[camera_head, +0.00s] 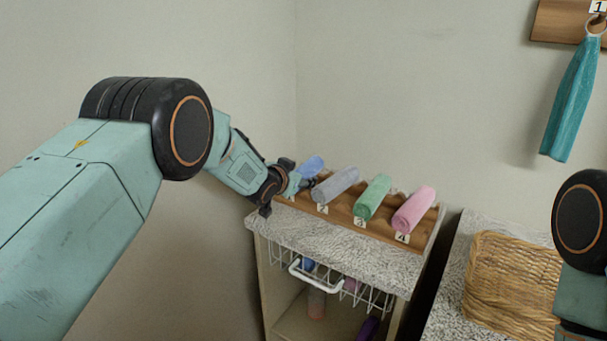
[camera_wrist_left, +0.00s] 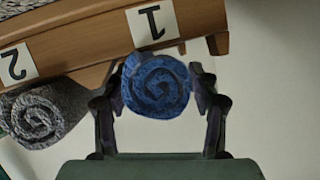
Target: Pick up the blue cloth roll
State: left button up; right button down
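The blue cloth roll (camera_head: 312,166) lies at the left end of the wooden rack, at slot 1. Its spiral end (camera_wrist_left: 157,85) faces me in the left wrist view, beside the label 1. My left gripper (camera_head: 296,181) is at the near end of this roll. In the left wrist view the fingers of the left gripper (camera_wrist_left: 157,90) are on both sides of the roll and appear to touch it. I cannot tell whether the roll is lifted off the rack. My right gripper is not in view; only part of my right arm shows at the right edge.
The wooden rack (camera_head: 337,219) also holds a grey roll (camera_head: 335,185), a green roll (camera_head: 373,197) and a pink roll (camera_head: 414,210). Below are a stone-topped cabinet (camera_head: 340,250) and a wire basket (camera_head: 345,285). A wicker basket (camera_head: 512,285) and hanging teal towel (camera_head: 572,100) are at right.

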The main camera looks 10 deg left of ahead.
pick_arm(q)
jog(key=c, duration=0.9)
